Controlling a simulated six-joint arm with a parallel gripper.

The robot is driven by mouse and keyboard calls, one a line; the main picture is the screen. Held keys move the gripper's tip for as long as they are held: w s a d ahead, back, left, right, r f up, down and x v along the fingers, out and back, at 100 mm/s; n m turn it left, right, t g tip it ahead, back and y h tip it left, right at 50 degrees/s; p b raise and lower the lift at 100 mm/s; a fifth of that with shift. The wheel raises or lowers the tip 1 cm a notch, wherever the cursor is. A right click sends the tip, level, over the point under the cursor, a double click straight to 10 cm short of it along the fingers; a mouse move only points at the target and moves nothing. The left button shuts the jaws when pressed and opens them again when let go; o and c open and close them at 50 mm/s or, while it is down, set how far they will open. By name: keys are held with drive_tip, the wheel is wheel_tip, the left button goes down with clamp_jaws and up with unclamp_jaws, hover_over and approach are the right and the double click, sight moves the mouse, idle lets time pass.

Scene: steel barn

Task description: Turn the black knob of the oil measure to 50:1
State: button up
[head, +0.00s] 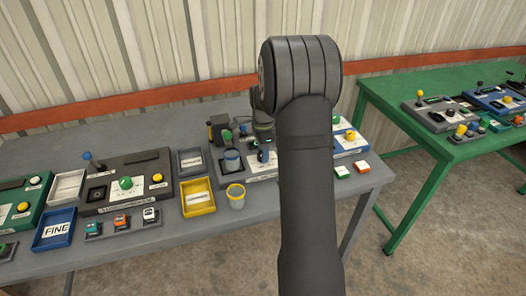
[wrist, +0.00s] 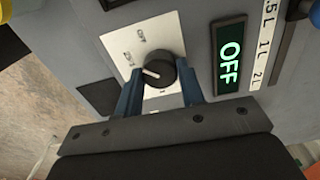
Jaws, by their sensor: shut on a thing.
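The black knob (wrist: 158,70) sits on a white plate (wrist: 148,38) of the grey oil measure panel in the wrist view. The knob's white pointer line points left and slightly up in the picture. Small ratio marks are printed around it, too blurred and tilted to read surely. My gripper (wrist: 160,80) has its two blue fingers on either side of the knob, shut on it. In the head view the oil measure (head: 228,183) stands on the grey table, and my arm hides part of it.
A lit display (wrist: 229,52) reads OFF beside the knob, with a .5L, 1L, 2L scale beyond it. A green table (head: 405,107) is to the right.

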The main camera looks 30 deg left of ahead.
drive_tip(key=n, duration=1.3)
drive_tip(key=shift+n, duration=0.4)
drive_tip(key=n, duration=0.5)
drive_tip(key=shift+n, duration=2.4)
drive_tip(key=o, duration=1)
